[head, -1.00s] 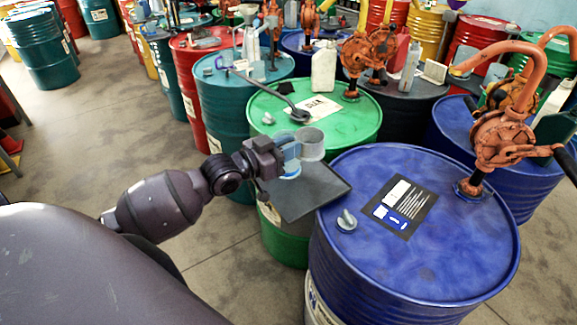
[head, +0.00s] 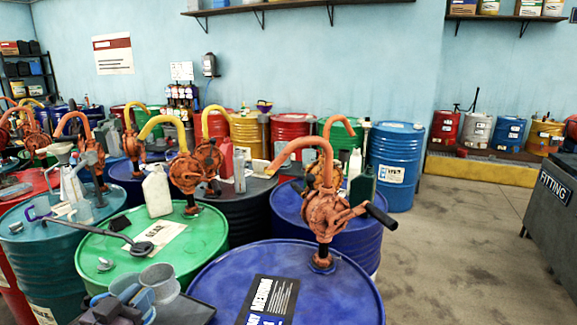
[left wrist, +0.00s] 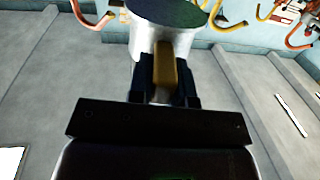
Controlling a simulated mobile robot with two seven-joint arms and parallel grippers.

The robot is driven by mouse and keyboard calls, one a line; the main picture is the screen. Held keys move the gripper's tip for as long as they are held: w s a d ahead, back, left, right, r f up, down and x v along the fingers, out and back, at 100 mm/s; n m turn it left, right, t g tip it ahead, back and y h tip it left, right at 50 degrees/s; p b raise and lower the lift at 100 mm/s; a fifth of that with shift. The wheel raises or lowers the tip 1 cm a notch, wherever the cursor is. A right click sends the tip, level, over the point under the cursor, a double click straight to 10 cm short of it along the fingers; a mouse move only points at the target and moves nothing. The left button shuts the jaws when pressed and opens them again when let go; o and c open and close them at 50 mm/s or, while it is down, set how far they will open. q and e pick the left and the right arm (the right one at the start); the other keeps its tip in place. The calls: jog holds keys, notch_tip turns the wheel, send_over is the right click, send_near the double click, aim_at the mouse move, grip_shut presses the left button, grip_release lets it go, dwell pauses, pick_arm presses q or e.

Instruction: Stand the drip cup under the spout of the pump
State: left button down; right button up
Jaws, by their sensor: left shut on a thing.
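A grey cup, the drip cup (head: 160,279), shows at the bottom of the head view beside my left gripper (head: 116,308). Light blue parts lie between them; what they belong to is unclear. In the left wrist view the gripper (left wrist: 165,90) is shut on a yellowish upright piece at the side of a pale cup (left wrist: 160,42). The nearest orange pump (head: 325,212) stands on a blue drum (head: 220,285). My right gripper is not in view.
A dark tray (head: 195,311) sits beside the cup. A green drum (head: 110,255) behind carries a pump with a yellow spout (head: 165,122), a white jug (head: 157,192) and a long-handled tool (head: 143,247). Open floor (head: 440,240) lies to the right.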

pick_arm(q)
jog(key=s+d+f+n+y, duration=0.2)
jog(key=s+d+f+y, duration=0.1)
jog(key=d, duration=0.5)
jog(key=shift+f+n+t+y+b, duration=0.3)
jog(key=shift+f+n+y, duration=0.1)
jog(key=shift+f+y, duration=0.25)
jog(key=shift+d+r, duration=0.1)
